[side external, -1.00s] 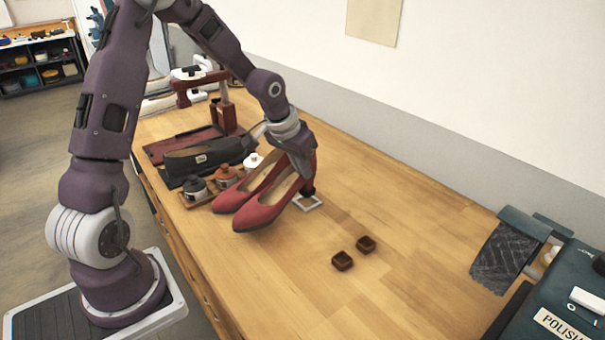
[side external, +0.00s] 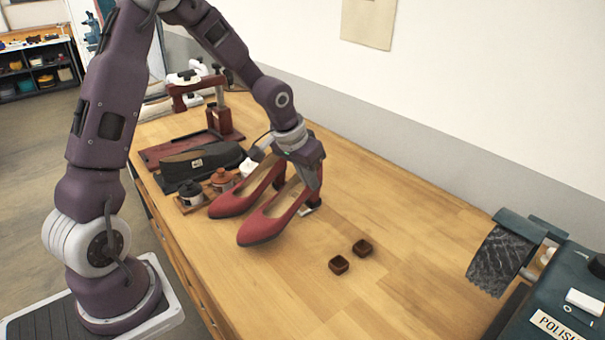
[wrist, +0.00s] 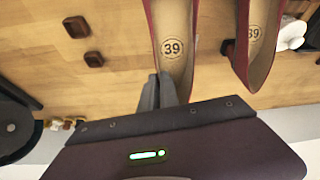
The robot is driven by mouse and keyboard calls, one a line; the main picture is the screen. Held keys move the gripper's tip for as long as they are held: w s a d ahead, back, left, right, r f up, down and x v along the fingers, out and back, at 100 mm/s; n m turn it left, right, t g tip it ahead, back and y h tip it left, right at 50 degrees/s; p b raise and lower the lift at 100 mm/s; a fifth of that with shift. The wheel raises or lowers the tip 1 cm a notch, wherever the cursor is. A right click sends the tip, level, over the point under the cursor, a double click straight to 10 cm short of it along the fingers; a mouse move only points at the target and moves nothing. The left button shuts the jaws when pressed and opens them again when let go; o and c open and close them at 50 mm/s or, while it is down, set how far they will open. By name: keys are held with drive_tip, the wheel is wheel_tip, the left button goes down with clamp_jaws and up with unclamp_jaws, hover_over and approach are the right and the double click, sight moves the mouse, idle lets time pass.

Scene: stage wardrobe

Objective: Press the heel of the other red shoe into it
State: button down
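Two red high-heeled shoes stand side by side on the wooden bench. The nearer shoe (side external: 278,217) has its toe toward the front left, and its insole marked 39 shows in the wrist view (wrist: 173,70). My gripper (wrist: 160,90) appears shut on the back rim of this shoe, one finger on each side. In the side view my gripper (side external: 315,182) hides much of its heel. A pale square frame (side external: 309,210) shows partly below the heel. The other shoe (side external: 238,200) stands just behind it, also in the wrist view (wrist: 250,60).
Two small brown blocks (side external: 339,265) (side external: 362,248) lie on the bench (side external: 420,240) to the right. A teal polishing machine (side external: 560,290) is at far right.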

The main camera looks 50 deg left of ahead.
drive_tip(key=d, duration=0.7)
idle(0.3)
drive_tip(key=shift+f, duration=1.7)
idle(0.4)
drive_tip(key=c, duration=1.5)
unclamp_jaws()
drive_tip(key=shift+c, duration=0.2)
drive_tip(key=s+r, duration=1.2)
drive_tip(key=r, duration=0.4)
drive_tip(key=s+d+r+m+t, duration=0.1)
drive_tip(key=s+d+r+m, duration=0.1)
drive_tip(key=s, duration=1.4)
drive_tip(key=shift+d+r+h, duration=0.3)
drive_tip(key=shift+d+r, duration=0.15)
drive_tip(key=shift+d, duration=0.05)
